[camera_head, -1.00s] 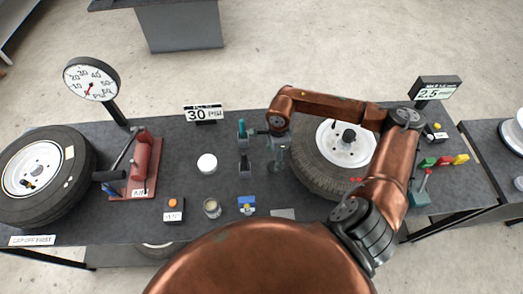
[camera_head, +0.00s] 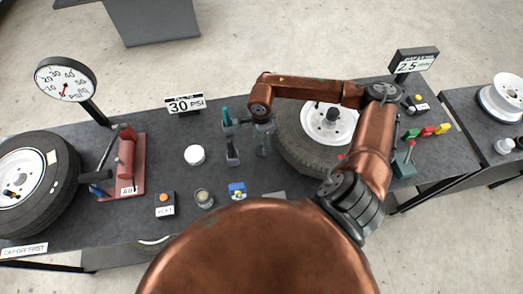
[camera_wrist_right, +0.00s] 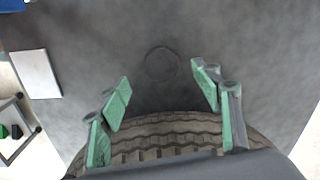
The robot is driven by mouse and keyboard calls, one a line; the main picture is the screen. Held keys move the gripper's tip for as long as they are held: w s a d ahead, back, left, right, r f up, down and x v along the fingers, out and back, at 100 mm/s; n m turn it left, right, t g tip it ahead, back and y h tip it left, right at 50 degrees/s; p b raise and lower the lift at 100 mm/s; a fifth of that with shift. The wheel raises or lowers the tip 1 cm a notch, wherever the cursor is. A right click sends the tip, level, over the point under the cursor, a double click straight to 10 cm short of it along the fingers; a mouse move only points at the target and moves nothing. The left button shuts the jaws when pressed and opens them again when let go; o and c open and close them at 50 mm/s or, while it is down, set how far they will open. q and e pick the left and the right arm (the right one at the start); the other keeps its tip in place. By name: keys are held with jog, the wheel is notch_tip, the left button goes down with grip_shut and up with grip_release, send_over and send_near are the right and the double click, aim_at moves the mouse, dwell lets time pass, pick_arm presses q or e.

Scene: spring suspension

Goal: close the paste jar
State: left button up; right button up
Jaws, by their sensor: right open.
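The open paste jar (camera_head: 204,198) is a small round container near the front edge of the table, with its dull contents showing from above. A white round piece (camera_head: 194,155), which looks like a lid, lies apart behind it. My right gripper (camera_head: 264,148) points down beside the tyre, to the right of both. Neither jar nor white piece shows in that view. My left gripper is not in view.
A button box (camera_head: 165,204), a blue item (camera_head: 237,190) and a flat plate (camera_head: 275,196) lie along the front. A red press (camera_head: 127,165) is further left.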

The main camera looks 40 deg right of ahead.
jog(key=shift+f, duration=0.35)
notch_tip(320, 180, down, 4)
jog(key=shift+d+f+p, duration=0.15)
jog(key=shift+f+p, duration=0.05)
jog(key=shift+p, duration=0.25)
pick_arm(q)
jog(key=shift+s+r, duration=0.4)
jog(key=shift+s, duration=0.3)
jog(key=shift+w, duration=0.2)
pick_arm(e)
jog(key=c, duration=0.8)
